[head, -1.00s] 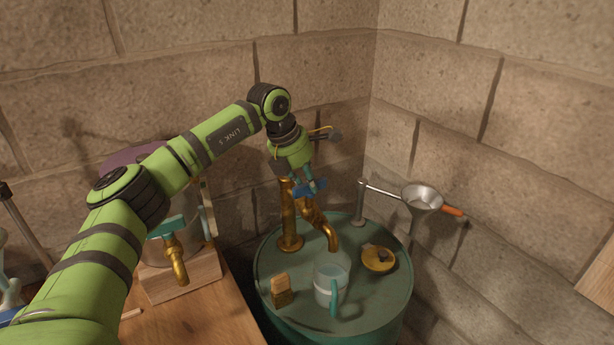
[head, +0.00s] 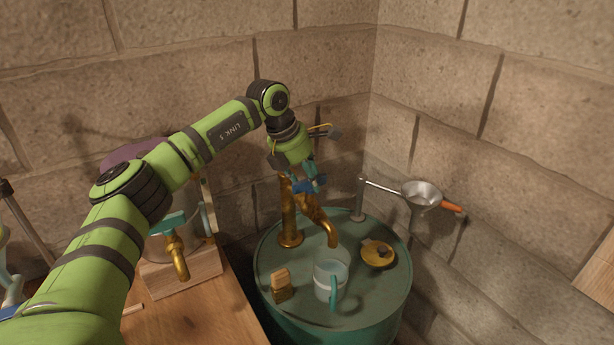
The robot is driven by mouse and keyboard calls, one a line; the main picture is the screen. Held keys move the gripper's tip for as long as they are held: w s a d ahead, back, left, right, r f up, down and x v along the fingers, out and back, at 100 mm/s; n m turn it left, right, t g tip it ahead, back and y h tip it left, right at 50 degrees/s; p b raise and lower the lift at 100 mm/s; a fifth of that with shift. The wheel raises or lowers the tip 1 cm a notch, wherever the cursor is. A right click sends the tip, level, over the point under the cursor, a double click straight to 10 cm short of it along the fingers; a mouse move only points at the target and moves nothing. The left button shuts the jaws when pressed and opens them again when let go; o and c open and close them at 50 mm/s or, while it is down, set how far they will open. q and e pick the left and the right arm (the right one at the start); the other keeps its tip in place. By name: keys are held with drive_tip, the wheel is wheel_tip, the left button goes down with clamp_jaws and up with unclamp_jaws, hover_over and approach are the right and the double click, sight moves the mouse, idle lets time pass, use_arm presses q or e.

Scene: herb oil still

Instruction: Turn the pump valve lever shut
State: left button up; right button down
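The brass pump (head: 289,218) stands at the back of the green drum, its curved spout (head: 327,225) pointing down over a glass mug (head: 329,280) with a teal handle. A blue valve lever (head: 303,188) sits at the top of the spout. My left gripper (head: 312,178) reaches down from above, its teal fingers right at the lever and partly covering it. I cannot tell whether the fingers are closed on it. The mug holds some clear liquid. My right gripper is not in view.
On the drum top (head: 375,290) are a yellow-brown block (head: 281,286) and a round brass cap (head: 378,254). A metal funnel (head: 422,195) on a stand is at the right. A brass tap with a teal handle (head: 166,224) is by the wooden table (head: 190,315). Stone walls close the corner.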

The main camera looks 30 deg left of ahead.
use_arm(q)
drive_tip(key=v, duration=1.2)
